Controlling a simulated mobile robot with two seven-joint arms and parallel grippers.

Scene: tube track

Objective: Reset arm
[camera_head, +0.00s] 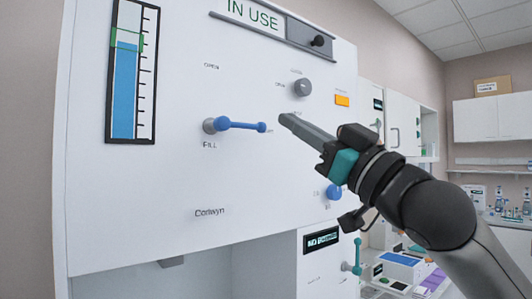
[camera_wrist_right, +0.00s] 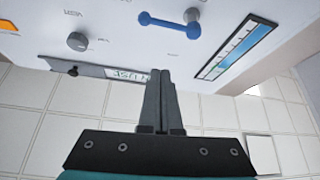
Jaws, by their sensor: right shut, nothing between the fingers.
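My right gripper (camera_head: 284,118) is shut and empty in front of the white panel (camera_head: 230,180). Its fingertips lie just right of the free end of a blue lever handle (camera_head: 238,125), with a visible gap between them. The handle lies about level, above the word FILL. In the right wrist view the closed fingers (camera_wrist_right: 161,76) point toward the panel, below the blue handle (camera_wrist_right: 170,24), with nothing between them. My left gripper and arm do not show.
A gauge (camera_head: 124,85) is filled blue up to a green band. An IN USE slider (camera_head: 250,17), a grey knob (camera_head: 303,88), and a blue ball knob (camera_head: 334,192) partly beside my arm are on the panel. A teal handle (camera_head: 357,256) is lower right. Counters stand behind.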

